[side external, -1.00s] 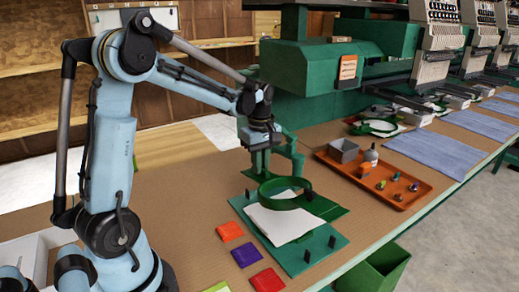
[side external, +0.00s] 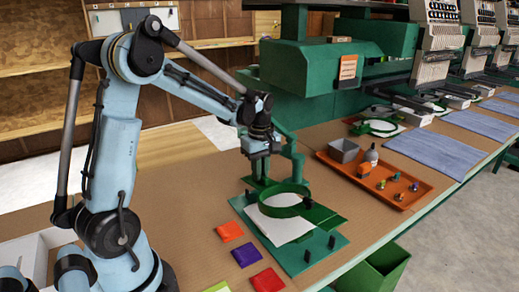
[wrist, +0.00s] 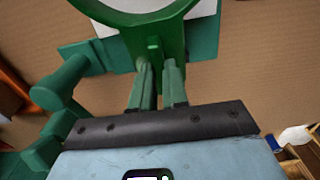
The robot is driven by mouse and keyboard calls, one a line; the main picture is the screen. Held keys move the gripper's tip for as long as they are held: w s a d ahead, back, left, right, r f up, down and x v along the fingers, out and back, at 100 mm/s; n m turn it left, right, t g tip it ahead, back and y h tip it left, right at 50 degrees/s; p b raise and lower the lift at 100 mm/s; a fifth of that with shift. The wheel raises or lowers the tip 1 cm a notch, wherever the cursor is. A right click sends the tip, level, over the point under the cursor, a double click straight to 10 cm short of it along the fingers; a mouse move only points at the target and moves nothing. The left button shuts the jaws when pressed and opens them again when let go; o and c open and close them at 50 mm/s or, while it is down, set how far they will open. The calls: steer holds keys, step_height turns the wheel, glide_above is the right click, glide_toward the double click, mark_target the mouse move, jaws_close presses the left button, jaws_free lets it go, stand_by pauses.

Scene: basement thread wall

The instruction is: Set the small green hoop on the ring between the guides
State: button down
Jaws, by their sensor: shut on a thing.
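My gripper (wrist: 156,62) is shut on a tab of the green hoop (wrist: 178,42), which also shows in the side view (side external: 286,209). The hoop is roughly level over a white sheet (side external: 287,228) on a green base plate (side external: 326,252). Two dark upright guides (side external: 307,256) (side external: 331,241) stand near the plate's front right edge, and another dark peg (side external: 248,196) stands at its left. The ring is hidden under the hoop and sheet. I cannot tell whether the hoop touches the sheet.
A green machine arm (side external: 290,152) stands close behind my gripper. An orange tray (side external: 398,196) with a grey box, bottle and several small items lies to the right. Orange, purple and red squares (side external: 246,254) lie at front left. A green bin (side external: 385,265) is at the table's front edge.

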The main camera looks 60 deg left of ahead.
steer(key=shift+f, duration=0.9)
stand_by(0.7)
steer(key=c, duration=1.1)
jaws_free()
steer(key=shift+o, duration=0.2)
steer(key=shift+r, duration=3.55)
